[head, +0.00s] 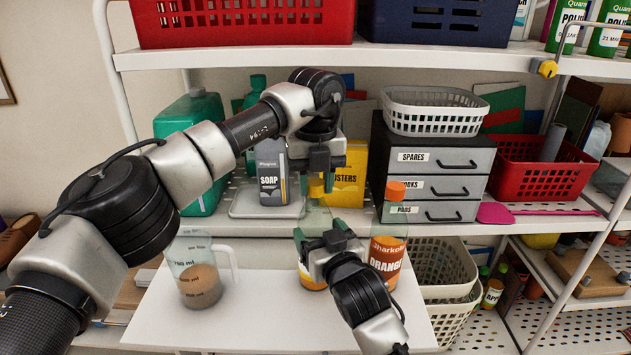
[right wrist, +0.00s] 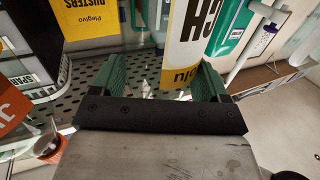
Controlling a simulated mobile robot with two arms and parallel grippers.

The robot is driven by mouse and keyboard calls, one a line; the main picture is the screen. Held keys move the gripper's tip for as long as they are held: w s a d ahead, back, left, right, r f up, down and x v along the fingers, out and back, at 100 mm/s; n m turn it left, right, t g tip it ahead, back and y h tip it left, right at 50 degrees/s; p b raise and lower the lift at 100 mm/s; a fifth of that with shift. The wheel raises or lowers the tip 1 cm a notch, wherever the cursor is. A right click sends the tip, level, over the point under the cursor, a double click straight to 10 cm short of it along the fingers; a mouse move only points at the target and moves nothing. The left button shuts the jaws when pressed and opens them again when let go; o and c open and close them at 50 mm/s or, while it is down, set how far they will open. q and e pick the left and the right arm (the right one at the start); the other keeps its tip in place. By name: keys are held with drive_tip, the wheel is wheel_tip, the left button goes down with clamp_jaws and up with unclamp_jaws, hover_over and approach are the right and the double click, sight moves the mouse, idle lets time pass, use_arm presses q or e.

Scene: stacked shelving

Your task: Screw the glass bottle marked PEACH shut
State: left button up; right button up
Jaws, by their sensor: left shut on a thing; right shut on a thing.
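The glass bottle marked PEACH (head: 312,283) stands on the white board, mostly behind my right gripper (head: 317,236). Its clear neck shows above that gripper. I cannot tell whether that thing touches the neck.
A glass bottle marked ORANGE (head: 388,253) with an orange cap (head: 396,190) stands close on the right. A measuring jug (head: 200,277) with brown contents stands on the left of the white board (head: 240,325). A soap box (head: 271,172) and drawers (head: 435,170) are behind.

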use_arm(q)
drive_tip(key=m, duration=0.6)
drive_tip(key=shift+m, duration=0.3)
drive_tip(key=m, duration=1.9)
drive_tip(key=shift+f, duration=0.1)
drive_tip(key=o, duration=1.1)
wheel_tip(320, 180, up, 12)
drive_tip(key=shift+r, duration=0.1)
